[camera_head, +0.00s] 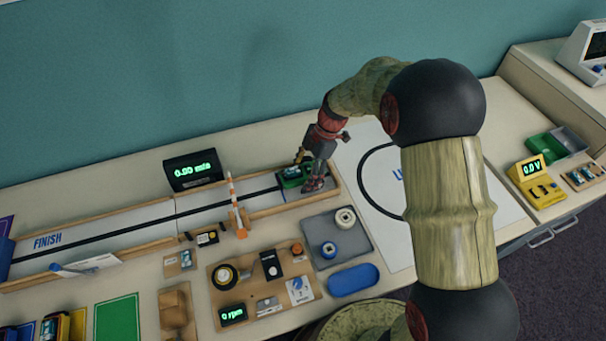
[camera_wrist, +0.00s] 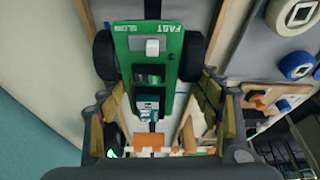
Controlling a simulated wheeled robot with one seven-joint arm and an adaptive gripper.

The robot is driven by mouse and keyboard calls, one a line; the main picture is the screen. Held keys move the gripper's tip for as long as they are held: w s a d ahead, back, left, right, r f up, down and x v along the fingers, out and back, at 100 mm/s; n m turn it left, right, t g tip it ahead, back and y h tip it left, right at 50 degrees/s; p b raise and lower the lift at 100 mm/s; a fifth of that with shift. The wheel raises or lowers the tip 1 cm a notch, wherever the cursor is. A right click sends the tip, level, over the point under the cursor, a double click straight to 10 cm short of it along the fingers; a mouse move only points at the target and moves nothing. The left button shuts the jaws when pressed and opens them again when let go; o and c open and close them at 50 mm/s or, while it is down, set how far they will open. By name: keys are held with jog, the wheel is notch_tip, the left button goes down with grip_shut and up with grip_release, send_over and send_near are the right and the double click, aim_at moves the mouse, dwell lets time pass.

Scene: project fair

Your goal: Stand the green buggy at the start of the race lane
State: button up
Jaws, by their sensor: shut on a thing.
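The green buggy (camera_head: 290,179) is at the right end of the race lane (camera_head: 215,213), the end away from the FINISH lettering. In the wrist view the buggy (camera_wrist: 147,62) shows its green deck marked FAST and SLOW, a white knob and black wheels, with the lane's black line beyond it. My gripper (camera_head: 314,182) is at the buggy in the head view. In the wrist view my gripper (camera_wrist: 162,105) has a finger on each side of the buggy and is shut on it. I cannot tell whether the wheels touch the lane floor.
An orange-and-white striped barrier (camera_head: 236,205) stands across the lane left of the buggy. A black timer display (camera_head: 193,170) stands behind the lane. A grey tray (camera_head: 350,238) with tape rolls lies in front. A white sheet with a black loop (camera_head: 365,150) lies to the right.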

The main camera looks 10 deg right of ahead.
jog(key=shift+f, duration=0.1)
dwell(0.3)
jog(key=o, duration=1.1)
jog(key=shift+c, duration=0.2)
jog(key=v, duration=1.2)
